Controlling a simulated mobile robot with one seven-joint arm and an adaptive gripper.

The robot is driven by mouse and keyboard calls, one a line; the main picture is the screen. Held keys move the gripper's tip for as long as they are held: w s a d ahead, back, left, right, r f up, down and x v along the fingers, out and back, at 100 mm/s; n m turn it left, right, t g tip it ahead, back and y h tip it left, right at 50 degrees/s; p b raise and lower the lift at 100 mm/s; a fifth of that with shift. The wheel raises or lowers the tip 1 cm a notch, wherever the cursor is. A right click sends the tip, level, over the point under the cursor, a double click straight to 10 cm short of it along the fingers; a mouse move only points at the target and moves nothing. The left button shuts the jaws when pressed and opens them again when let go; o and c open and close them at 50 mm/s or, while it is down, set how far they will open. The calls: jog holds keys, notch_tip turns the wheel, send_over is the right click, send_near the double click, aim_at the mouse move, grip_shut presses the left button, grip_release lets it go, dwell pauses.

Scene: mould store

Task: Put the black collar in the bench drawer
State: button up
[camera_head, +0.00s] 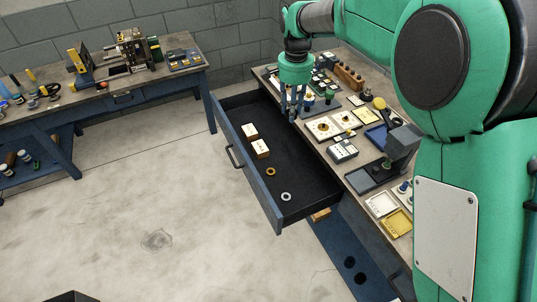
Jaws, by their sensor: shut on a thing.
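The bench drawer (300,175) is pulled far out of the bench, with its dark inside open to view. Two small boxes with pale tops, a brass-coloured ring and a silver ring lie in it. My gripper (292,112) points down at the bench's left edge, over the back part of the drawer in the picture. Its fingers are shut on a small dark thing at their tips, which looks like the black collar (292,119). The collar is small and partly hidden by the fingers, so its outline is unclear.
The bench top (335,165) right of the drawer is crowded with trays, blocks and fittings. A dark stand (400,145) rises near its right side. A second bench (110,90) with tools stands at the back left. The floor left of the drawer is clear.

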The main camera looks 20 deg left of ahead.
jog(key=s+a, duration=0.2)
jog(key=a, duration=0.1)
send_over(278, 186)
notch_tip(278, 186, down, 29)
jog(key=shift+w+f, duration=0.1)
jog(key=shift+f, duration=0.45)
jog(key=shift+f+b, duration=0.9)
jog(key=shift+f, duration=2.2)
jog(key=shift+f+b, duration=0.5)
jog(key=shift+f, duration=1.4)
